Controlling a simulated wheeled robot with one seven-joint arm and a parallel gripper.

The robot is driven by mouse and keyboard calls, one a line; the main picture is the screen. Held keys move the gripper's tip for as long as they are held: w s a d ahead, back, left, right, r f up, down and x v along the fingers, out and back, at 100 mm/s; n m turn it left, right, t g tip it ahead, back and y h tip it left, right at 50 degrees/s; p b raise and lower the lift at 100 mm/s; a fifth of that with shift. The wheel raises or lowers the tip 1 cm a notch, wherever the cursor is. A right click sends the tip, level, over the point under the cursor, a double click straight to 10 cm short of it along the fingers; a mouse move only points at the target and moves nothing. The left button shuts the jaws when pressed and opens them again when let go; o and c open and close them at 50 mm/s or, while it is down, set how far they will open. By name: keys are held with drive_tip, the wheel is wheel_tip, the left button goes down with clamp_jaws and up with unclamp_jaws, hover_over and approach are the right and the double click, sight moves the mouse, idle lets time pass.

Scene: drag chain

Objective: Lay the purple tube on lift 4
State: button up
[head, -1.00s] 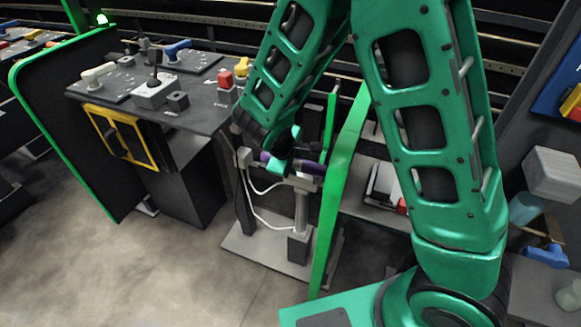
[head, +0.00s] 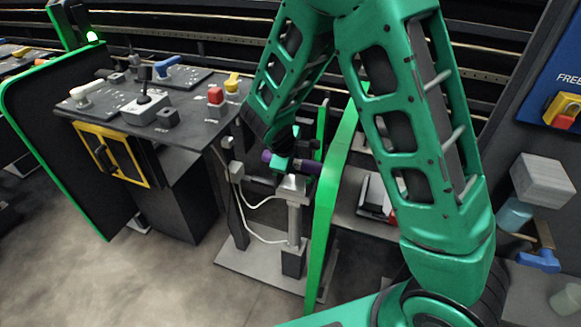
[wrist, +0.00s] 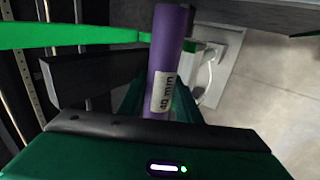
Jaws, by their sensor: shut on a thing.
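The purple tube (head: 306,166) is held roughly level in my gripper (head: 286,163), which is shut around its middle. In the wrist view the tube (wrist: 168,48) runs up from between the dark green fingers (wrist: 158,100), with a white "40 min" label on it. A grey lift (head: 294,215), a post with a small flat top, stands just below the tube in the head view. The tube appears slightly above the lift top; whether they touch is unclear. I see no number on this lift.
A tall green-edged panel (head: 331,200) stands close to the right of the lift. A dark control table (head: 190,137) with a red button (head: 215,96) and levers is on the left. White cables (head: 256,232) hang beside the lift. Floor at the front left is clear.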

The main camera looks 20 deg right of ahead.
drive_tip(key=shift+x, duration=3.25)
drive_tip(key=shift+s+f, duration=0.1)
drive_tip(key=shift+f, duration=0.05)
drive_tip(key=o, duration=1.2)
drive_tip(key=shift+o, duration=0.2)
drive_tip(key=shift+d, duration=0.1)
drive_tip(key=shift+r, duration=0.25)
